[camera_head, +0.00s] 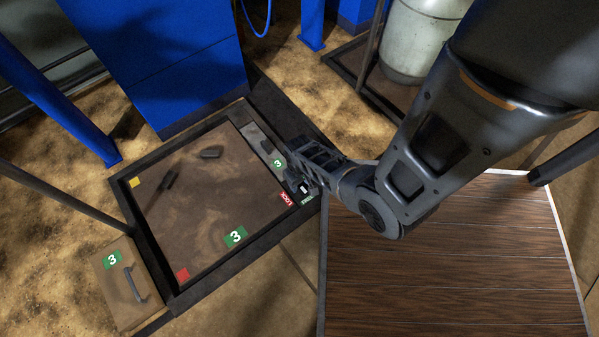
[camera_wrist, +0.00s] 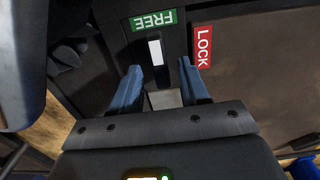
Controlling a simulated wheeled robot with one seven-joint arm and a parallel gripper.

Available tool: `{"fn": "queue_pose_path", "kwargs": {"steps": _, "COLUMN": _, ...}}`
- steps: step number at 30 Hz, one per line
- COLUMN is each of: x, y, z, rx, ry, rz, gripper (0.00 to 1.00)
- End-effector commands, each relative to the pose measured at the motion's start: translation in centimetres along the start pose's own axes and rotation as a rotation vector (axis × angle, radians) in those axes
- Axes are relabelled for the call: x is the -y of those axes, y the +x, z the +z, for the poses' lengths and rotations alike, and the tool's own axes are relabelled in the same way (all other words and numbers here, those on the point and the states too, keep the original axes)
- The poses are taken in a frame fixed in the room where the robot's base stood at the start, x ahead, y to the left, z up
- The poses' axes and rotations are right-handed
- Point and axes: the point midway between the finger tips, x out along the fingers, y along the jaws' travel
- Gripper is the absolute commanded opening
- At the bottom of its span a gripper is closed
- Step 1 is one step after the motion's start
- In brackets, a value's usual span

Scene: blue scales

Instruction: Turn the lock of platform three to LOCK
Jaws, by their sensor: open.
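Platform three (camera_head: 205,215) is a brown plate in a dark frame with a green "3" sign (camera_head: 235,236). Its lock sits at the right edge, a dark knob with a white stripe (camera_wrist: 155,52). The stripe runs toward the green FREE label (camera_wrist: 153,20); the red LOCK label (camera_wrist: 203,47) is to the right. Both labels also show in the head view. My gripper (camera_wrist: 161,70) is open, its blue fingertips to either side of the lock; whether they touch it I cannot tell. In the head view my arm partly covers the lock area.
A box with a handle and a "3" sign (camera_head: 122,284) stands at the lower left. A blue cabinet (camera_head: 160,60) is behind the platform. A wooden deck (camera_head: 450,265) lies to the right. A metal tank (camera_head: 420,40) stands at the back.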

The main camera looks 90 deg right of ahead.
Motion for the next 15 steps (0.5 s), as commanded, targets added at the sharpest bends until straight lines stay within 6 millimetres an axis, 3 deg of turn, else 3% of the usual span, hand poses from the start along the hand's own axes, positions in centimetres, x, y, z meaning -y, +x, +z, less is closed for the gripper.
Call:
{"fn": "queue_pose_path", "kwargs": {"steps": 3, "x": 0.0, "y": 0.82, "z": -0.02, "rx": 0.0, "ry": 0.0, "rz": 0.0, "gripper": 0.45}}
{"fn": "queue_pose_path", "kwargs": {"steps": 12, "x": 0.01, "y": 0.85, "z": -0.04, "rx": -0.001, "ry": 0.0, "rz": 0.0, "gripper": 0.45}}
{"fn": "queue_pose_path", "kwargs": {"steps": 15, "x": 0.01, "y": 0.85, "z": -0.04, "rx": -0.001, "ry": 0.0, "rz": 0.0, "gripper": 0.35}}
